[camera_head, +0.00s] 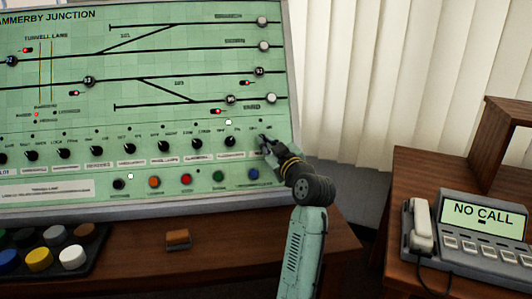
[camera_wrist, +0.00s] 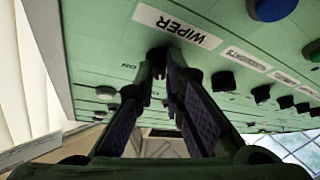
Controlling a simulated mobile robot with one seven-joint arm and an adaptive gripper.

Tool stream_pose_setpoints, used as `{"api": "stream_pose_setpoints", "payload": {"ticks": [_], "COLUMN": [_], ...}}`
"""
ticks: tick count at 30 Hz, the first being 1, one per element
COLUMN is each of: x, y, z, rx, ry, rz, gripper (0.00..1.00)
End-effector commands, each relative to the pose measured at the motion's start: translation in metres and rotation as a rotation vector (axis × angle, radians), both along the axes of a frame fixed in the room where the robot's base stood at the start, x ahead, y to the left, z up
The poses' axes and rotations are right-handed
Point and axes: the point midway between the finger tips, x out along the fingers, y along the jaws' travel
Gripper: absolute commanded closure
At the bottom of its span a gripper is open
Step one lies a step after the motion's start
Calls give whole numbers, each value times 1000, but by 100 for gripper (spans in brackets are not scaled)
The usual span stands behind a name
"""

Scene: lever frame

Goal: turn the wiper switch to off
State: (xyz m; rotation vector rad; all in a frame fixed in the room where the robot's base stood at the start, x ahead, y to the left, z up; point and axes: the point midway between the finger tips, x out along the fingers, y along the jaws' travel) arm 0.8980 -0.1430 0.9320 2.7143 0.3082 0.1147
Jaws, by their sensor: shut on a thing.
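The wiper switch (camera_wrist: 157,54) is a small dark knob on the green sloping panel (camera_head: 190,55). The white label (camera_wrist: 178,25) reading WIPER sits beside it in the wrist view, and a small ON mark shows to its left. My gripper (camera_head: 268,143) is at the right end of the knob row. In the wrist view my gripper (camera_wrist: 162,80) has its fingertips closed around the wiper switch. The fingers hide much of the knob, so I cannot tell which way it points. In the head view the knob is mostly hidden by the gripper.
A row of other dark knobs (camera_head: 197,143) runs left of my gripper. Coloured push buttons (camera_head: 186,179) sit below it. A small orange-brown block (camera_head: 178,239) lies on the wooden desk. A telephone (camera_head: 465,240) stands on the right-hand desk.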

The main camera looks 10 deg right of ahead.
Motion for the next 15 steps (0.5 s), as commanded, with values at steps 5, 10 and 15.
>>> {"api": "stream_pose_setpoints", "payload": {"ticks": [5,10,15], "x": [0,1,1], "y": [-2,-3,-2], "z": [-2,0,0], "rx": [-76,-118,-134], "ry": [3,4,5], "rz": [39,61,72], "gripper": [100,100,100]}}
